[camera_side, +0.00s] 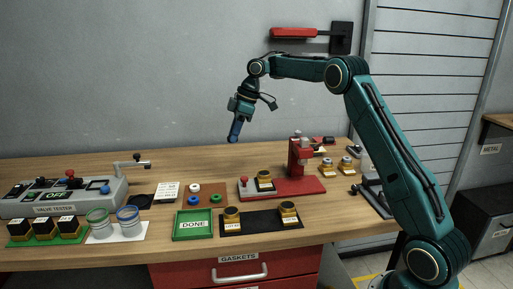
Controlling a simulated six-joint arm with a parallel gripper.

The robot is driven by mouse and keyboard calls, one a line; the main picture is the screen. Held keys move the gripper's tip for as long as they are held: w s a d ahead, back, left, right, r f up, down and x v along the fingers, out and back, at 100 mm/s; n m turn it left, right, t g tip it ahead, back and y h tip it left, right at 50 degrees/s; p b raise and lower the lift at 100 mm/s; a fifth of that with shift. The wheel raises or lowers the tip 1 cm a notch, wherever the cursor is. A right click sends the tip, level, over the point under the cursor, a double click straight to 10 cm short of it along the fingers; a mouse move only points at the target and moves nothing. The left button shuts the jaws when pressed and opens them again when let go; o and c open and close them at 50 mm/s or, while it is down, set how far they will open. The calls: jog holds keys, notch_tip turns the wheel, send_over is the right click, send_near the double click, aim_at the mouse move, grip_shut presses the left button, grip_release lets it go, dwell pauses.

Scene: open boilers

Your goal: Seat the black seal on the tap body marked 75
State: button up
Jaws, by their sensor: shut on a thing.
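The piece hangs well clear of the bench top. Brass tap bodies with black, labelled faces stand on a black mat (260,223), one at its left end (232,215) and one at its right (288,212). The marks are too small to read, so I cannot tell which is 75. I cannot make out the black seal. Small white (194,187) and green (193,200) rings lie on a brown mat (206,188).
A red press (301,165) stands behind the black mat. A green DONE tray (194,236) is at the front. The grey valve tester (62,201), two jars (128,220) and a green tray (47,242) with black-topped pieces fill the left. The back middle of the bench is clear.

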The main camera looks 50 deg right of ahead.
jog(key=s+d+f+n, duration=0.1)
jog(key=s, duration=0.1)
jog(key=s+d+f+n, duration=0.1)
jog(key=s+d+f, duration=0.1)
jog(key=s, duration=0.1)
jog(key=s+d+f+n+g+y, duration=0.1)
jog(key=s+d, duration=0.1)
jog(key=s, duration=0.1)
jog(key=shift+s+d+f+n, duration=0.15)
jog(key=shift+s+f+n, duration=0.1)
jog(key=shift+n, duration=0.15)
jog(key=shift+f, duration=0.15)
jog(key=shift+f, duration=1.95)
jog(key=shift+f, duration=0.1)
